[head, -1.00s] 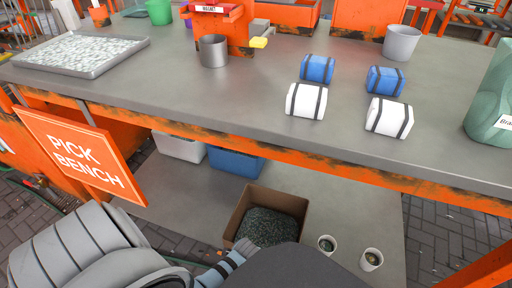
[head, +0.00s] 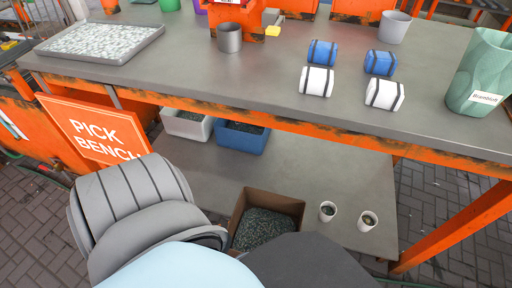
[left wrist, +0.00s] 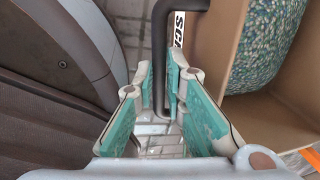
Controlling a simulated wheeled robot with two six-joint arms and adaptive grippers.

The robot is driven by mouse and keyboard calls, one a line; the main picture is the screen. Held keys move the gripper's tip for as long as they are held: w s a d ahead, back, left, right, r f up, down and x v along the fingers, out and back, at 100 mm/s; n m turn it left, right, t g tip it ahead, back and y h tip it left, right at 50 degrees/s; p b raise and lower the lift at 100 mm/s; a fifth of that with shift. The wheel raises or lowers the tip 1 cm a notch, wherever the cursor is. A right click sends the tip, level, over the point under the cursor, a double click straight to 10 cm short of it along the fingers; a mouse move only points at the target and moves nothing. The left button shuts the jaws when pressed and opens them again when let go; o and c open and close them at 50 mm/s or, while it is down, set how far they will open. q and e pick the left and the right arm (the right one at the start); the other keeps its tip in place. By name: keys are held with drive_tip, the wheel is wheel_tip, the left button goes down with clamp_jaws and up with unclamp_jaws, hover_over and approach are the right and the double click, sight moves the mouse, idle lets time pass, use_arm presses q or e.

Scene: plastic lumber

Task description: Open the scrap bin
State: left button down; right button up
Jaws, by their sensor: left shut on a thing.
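In the left wrist view, a dark bar handle (left wrist: 160,45) runs down between the teal-padded fingers of my left gripper (left wrist: 160,88), which is shut on it. A white label (left wrist: 179,32) with black letters, partly cut off, sits beside the bar and seems to read the start of "SCRAP". The scrap bin's body and lid cannot be made out. In the head view my own arm hides my left gripper and the handle. My right gripper is in neither view.
A cardboard box (left wrist: 240,75) of granules stands close right of the gripper; it is on the lower shelf in the head view (head: 297,205). Two small cups (head: 327,211) stand beside it.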

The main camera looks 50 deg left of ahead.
use_arm(q)
drive_tip(key=shift+s, duration=0.2)
drive_tip(key=c, duration=1.7)
unclamp_jaws()
drive_tip(key=shift+w, duration=0.1)
drive_tip(key=shift+o, duration=0.2)
wheel_tip(320, 180, up, 10)
